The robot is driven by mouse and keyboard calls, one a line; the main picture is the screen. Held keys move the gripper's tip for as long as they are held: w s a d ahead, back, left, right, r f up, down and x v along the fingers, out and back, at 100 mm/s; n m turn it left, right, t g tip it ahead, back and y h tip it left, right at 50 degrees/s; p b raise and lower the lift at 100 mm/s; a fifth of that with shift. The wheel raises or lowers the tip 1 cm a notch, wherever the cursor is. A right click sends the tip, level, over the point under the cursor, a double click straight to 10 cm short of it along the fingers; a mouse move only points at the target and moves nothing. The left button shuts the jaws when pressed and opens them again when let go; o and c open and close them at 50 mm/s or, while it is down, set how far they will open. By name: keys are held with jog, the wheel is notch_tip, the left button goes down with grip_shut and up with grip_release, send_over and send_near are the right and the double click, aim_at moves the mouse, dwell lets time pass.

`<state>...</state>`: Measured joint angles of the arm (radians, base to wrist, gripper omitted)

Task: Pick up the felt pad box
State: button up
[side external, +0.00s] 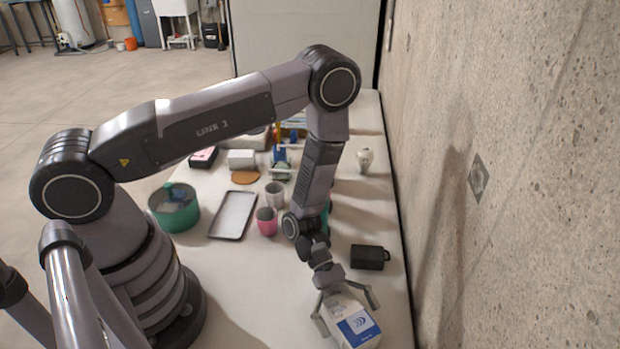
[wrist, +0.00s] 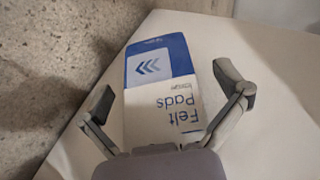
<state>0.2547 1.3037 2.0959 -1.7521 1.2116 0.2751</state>
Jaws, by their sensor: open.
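The felt pad box (side external: 355,325) is white and blue and sits near the front end of the table. In the wrist view the box (wrist: 163,85) shows its "Felt Pads" print and lies between my two fingers. My gripper (side external: 346,302) is open, with one finger on each side of the box. The wrist view shows the open gripper (wrist: 174,88) with a gap between each finger and the box. The box's near end is hidden behind the gripper body in the wrist view.
A black mug-like item (side external: 368,257) stands behind the box. A pink cup (side external: 266,221), a white cup (side external: 275,194), a dark tray (side external: 233,214) and a green pot (side external: 175,208) stand farther back. A concrete wall (side external: 500,200) runs along the table's right edge.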

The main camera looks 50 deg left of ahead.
jog(key=c, duration=1.2)
